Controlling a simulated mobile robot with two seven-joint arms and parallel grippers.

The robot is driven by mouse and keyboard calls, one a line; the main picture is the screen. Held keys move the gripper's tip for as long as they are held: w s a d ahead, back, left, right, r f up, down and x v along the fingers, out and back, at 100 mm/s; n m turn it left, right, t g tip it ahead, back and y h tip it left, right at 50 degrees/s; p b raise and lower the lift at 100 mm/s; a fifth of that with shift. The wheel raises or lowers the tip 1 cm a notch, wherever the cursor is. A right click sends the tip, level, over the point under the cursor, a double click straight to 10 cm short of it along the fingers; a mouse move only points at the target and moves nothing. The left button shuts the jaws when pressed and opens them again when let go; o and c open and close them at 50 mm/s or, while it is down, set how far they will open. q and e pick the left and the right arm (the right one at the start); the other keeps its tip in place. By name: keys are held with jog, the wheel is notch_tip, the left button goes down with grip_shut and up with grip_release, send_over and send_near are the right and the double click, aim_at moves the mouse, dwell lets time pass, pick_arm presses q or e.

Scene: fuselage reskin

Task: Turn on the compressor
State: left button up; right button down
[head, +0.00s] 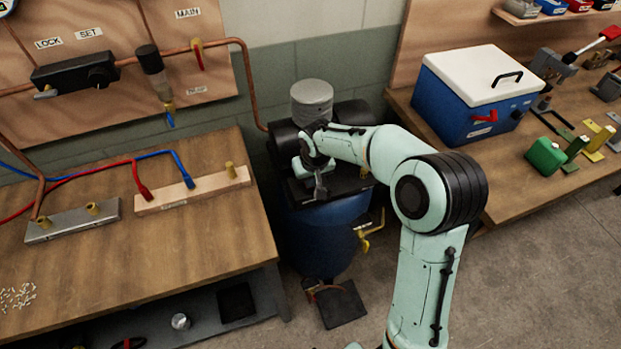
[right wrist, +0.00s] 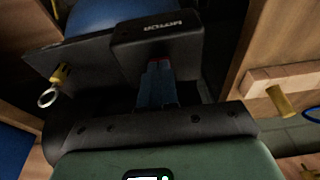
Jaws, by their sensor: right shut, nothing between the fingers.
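The compressor (head: 318,235) stands on the floor between two benches, with a blue tank, black machinery and a grey ribbed cylinder (head: 312,100) on top. My right arm reaches over it. My right gripper (head: 320,188) is shut and empty, low over the black top of the compressor. In the right wrist view the shut fingers (right wrist: 157,84) point at a black box marked MOTOR (right wrist: 158,38), with their tips at its near edge. Whether they touch it I cannot tell. The box's far faces and any switch on them are hidden. My left gripper is not in view.
The left workbench (head: 215,225) carries red and blue hoses and a wooden manifold strip (head: 193,190). A blue cooler with a white lid (head: 465,105) stands on the right bench. A brass drain valve (head: 370,238) sticks out from the tank. A brass fitting with a ring (right wrist: 58,78) lies beside the MOTOR box.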

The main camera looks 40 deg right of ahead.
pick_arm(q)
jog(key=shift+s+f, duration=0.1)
pick_arm(e)
jog(key=shift+f, duration=0.1)
jog(key=shift+s+f+b, duration=0.15)
jog(key=shift+f+b, duration=0.2)
jog(key=shift+b, duration=0.1)
jog(key=shift+s+r, duration=0.1)
jog(key=shift+r, duration=0.05)
jog(key=shift+w+d+r+p, duration=0.1)
jog(key=shift+w+r+p, duration=0.1)
jog(key=shift+w+p, duration=0.2)
jog(key=shift+w+d+r+p, duration=0.15)
jog(key=shift+w+p, duration=0.1)
jog(key=shift+w, duration=0.2)
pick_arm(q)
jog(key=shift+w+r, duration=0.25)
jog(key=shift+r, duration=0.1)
pick_arm(e)
jog(key=shift+s+a, duration=0.1)
